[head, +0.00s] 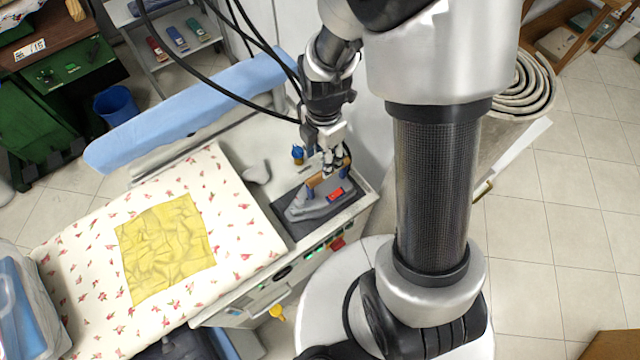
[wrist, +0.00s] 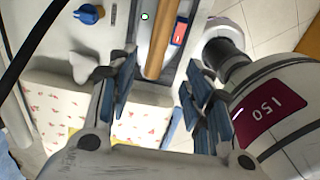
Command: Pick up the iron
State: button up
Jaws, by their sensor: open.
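The iron (head: 312,206) is grey with a brown wooden handle, blue handle posts and a red panel. It rests on a dark pad (head: 287,222) at the right end of the ironing station. My gripper (head: 333,167) is open and close over the handle, pointing down. In the wrist view the handle (wrist: 160,42) runs from the top edge toward the gap between the spread fingers of my gripper (wrist: 157,97). The handle lines up with this gap, but I cannot tell whether the fingertips reach down beside it. Nothing is held.
A blue knob (head: 298,153) and a grey rest (head: 257,172) stand near my gripper. Black cables hang close by.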

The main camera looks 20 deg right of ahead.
jog(key=f+b, duration=0.1)
jog(key=f, duration=0.4)
jog(key=f+b, duration=0.1)
jog(key=f, duration=0.4)
jog(key=shift+w+f, duration=0.2)
jog(key=shift+f, duration=0.1)
grip_shut()
dwell(0.7)
jog(key=shift+w+a+r, duration=0.1)
jog(key=shift+r, duration=0.05)
